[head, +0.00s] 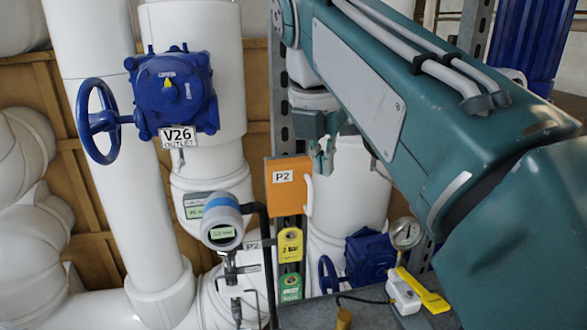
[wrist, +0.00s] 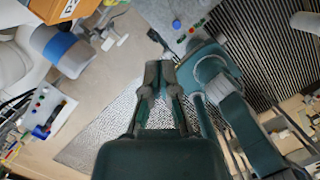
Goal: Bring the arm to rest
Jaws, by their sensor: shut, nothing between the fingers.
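My arm reaches in from the right of the head view, with its teal upper link crossing the upper right. My gripper (head: 323,165) hangs beyond that link, just right of the orange P2 box in the picture. Its fingers look close together and hold nothing. In the wrist view my gripper (wrist: 160,68) points up the picture with its fingertips together, above a patterned floor. I cannot tell from the head view how far the gripper is from the box.
The orange P2 box (head: 287,186) has a pale handle. A blue valve V26 (head: 173,92) with a handwheel (head: 98,121) sits on white pipes at left. A digital transmitter (head: 222,221), a pressure gauge (head: 405,233) and a yellow-handled valve (head: 422,291) stand lower down. Patterned floor (wrist: 100,135) looks clear.

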